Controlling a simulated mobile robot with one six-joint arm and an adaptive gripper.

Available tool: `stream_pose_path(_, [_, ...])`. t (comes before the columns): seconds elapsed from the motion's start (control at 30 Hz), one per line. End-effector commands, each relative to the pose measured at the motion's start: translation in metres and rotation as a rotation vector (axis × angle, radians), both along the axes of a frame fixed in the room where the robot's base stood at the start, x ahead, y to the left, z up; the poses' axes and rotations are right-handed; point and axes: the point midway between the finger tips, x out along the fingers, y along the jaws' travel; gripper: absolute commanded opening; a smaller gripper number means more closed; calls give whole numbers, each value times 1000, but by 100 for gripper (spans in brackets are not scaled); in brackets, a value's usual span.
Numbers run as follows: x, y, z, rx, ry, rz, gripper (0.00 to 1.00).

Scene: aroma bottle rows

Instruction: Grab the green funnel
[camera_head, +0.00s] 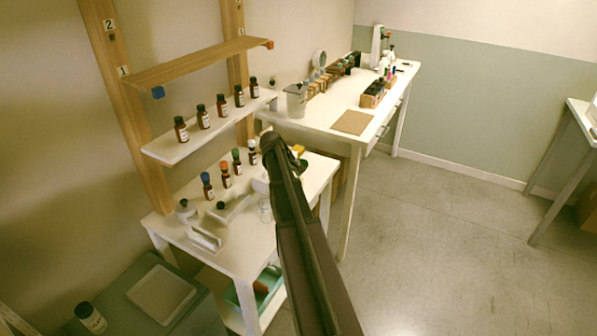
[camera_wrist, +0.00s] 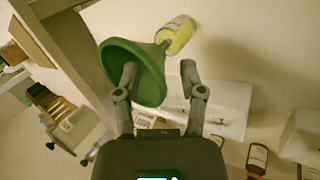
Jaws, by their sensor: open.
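The green funnel (camera_wrist: 142,62) shows in the wrist view, its wide cone at upper left and its narrow stem pointing up and right to a bottle with yellow-green contents (camera_wrist: 177,35). I cannot tell whether the stem enters the bottle. My gripper (camera_wrist: 160,70) is open. Its left finger overlaps the cone in the picture, and its right finger is apart from the funnel, to the right. I cannot tell whether the left finger touches it.
A shelf (camera_head: 172,150) with several brown bottles stands at left. More bottles with coloured caps (camera_head: 207,186) stand below it on the small table. A long white bench (camera_head: 345,98) is behind, with a brown board (camera_head: 351,122).

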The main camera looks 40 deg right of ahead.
Motion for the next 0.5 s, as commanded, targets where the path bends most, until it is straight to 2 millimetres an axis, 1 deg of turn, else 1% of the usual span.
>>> stream_pose_path(0.43, [0,0,0,0,-1,-1,52])
stream_pose_path(0.47, [0,0,0,0,-1,-1,46])
stream_pose_path(0.5, [0,-1,0,0,-1,-1,34])
